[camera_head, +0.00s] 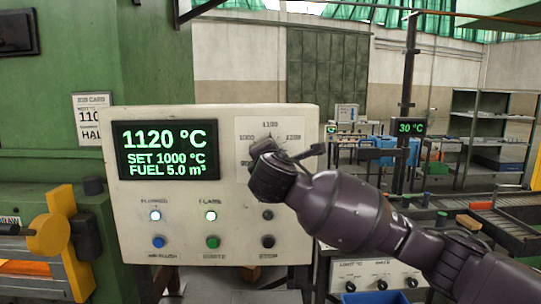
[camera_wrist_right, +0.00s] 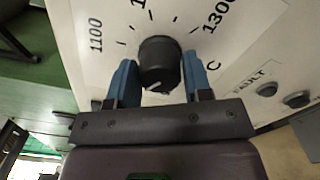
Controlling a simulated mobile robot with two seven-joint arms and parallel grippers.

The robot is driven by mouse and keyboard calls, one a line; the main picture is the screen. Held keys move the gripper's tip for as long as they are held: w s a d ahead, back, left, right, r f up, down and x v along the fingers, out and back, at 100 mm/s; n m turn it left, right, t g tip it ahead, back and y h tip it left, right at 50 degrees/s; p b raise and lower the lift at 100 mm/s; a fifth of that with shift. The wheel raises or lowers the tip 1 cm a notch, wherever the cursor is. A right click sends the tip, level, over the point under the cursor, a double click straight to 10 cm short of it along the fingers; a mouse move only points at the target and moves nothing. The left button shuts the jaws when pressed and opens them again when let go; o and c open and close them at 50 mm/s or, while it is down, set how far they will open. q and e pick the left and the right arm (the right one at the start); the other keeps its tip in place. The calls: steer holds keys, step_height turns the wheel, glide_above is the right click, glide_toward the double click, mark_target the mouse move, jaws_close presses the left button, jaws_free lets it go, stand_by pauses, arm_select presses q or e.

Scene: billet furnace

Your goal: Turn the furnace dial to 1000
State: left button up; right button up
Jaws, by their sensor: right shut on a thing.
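The furnace dial is a dark round knob (camera_wrist_right: 159,62) on the control panel's white scale plate (camera_head: 244,132). In the head view my right gripper (camera_head: 268,150) covers most of it. In the right wrist view the blue fingers of my right gripper (camera_wrist_right: 160,80) stand on both sides of the knob and are shut on it. The display (camera_head: 165,150) reads 1120 °C, SET 1000 °C, FUEL 5.0 m³. My left gripper is out of view.
Below the display are a lit lamp (camera_head: 155,215) and a blue button (camera_head: 158,241). A green button (camera_head: 212,241) and a dark button (camera_head: 268,241) sit to the right. A yellow fixture (camera_head: 50,234) stands left of the panel. Shelving (camera_head: 490,130) stands far right.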

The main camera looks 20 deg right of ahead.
stand_by(0.4)
steer(key=o, duration=0.9)
steer(key=shift+s, duration=0.1)
steer(key=b+v, duration=0.2)
steer(key=v, duration=0.8)
steer(key=shift+s+a, duration=0.1)
steer(key=shift+s, duration=0.2)
